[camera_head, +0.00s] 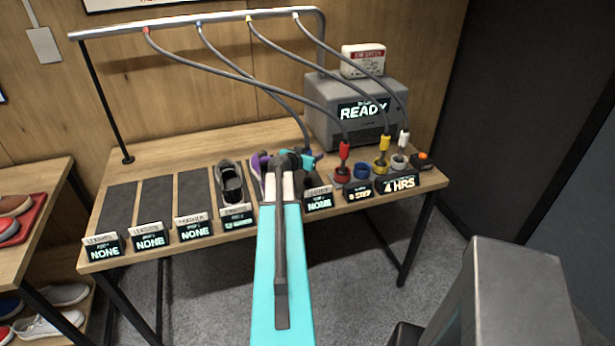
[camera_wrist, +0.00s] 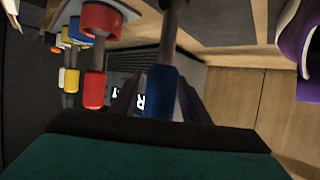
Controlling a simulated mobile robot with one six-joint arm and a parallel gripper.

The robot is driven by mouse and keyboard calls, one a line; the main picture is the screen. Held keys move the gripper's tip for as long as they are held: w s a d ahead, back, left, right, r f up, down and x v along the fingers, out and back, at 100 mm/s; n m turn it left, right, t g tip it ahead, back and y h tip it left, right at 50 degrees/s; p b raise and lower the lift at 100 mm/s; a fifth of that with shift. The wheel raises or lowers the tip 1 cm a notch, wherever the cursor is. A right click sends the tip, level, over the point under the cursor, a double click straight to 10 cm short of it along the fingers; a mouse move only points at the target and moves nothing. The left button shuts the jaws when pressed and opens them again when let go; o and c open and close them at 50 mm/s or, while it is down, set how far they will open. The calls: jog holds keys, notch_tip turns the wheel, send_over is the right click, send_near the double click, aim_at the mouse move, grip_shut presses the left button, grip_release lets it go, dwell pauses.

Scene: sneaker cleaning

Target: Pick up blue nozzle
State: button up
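The blue nozzle (camera_wrist: 162,92) stands between the two grey fingers of my gripper (camera_head: 307,161) in the wrist view. The fingers look closed around it. Its hose runs up from the gripper to the overhead rail in the head view. The blue holder ring (camera_head: 361,171) on the table is empty. My gripper is left of that ring, above the table by the purple sneaker (camera_head: 258,165). My arm hides part of that area in the head view.
Red (camera_head: 344,151), yellow (camera_head: 384,143) and white (camera_head: 403,140) nozzles stand in their holders at right. A grey machine (camera_head: 322,110) reading READY is behind them. A dark sneaker (camera_head: 231,184) sits on a mat. Several dark mats at left are bare.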

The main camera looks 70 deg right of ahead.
grip_shut()
jog(key=shift+r, duration=0.1)
notch_tip(320, 180, up, 10)
jog(key=b, duration=0.3)
dwell(0.7)
dwell(0.5)
